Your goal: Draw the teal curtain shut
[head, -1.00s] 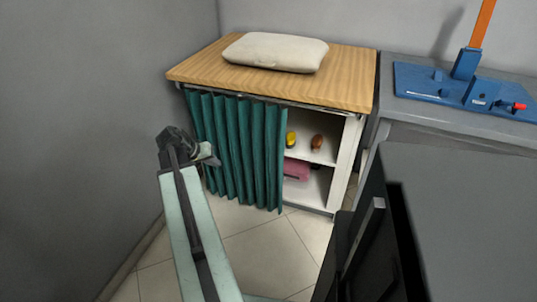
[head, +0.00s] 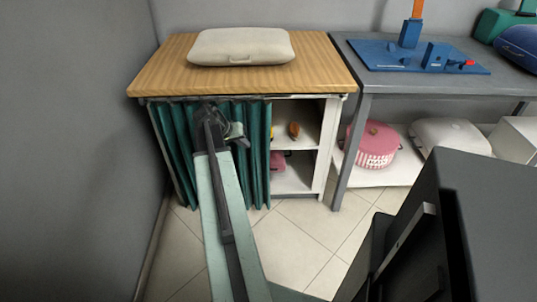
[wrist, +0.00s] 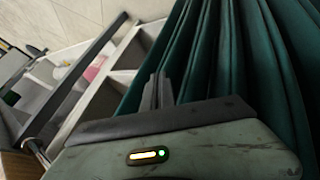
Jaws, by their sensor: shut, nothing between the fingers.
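The teal curtain (head: 256,150) hangs from a rail (head: 285,97) under the wooden top of a white cabinet. It covers the left and middle of the front; the right part is uncovered and shows shelves. My gripper (head: 238,135) is in front of the curtain in the head view, right of its middle. In the wrist view my gripper (wrist: 160,88) is shut and empty, with its fingers pointing at the curtain folds (wrist: 225,55) near the curtain's edge. I cannot tell whether the fingertips touch the cloth.
A cream cushion-shaped case (head: 240,46) lies on the wooden top (head: 160,75). Small items and a pink thing (head: 278,162) sit on the cabinet's shelves. A grey table (head: 350,100) with a pink basket (head: 373,146) beneath stands to the right. A grey wall is close at left.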

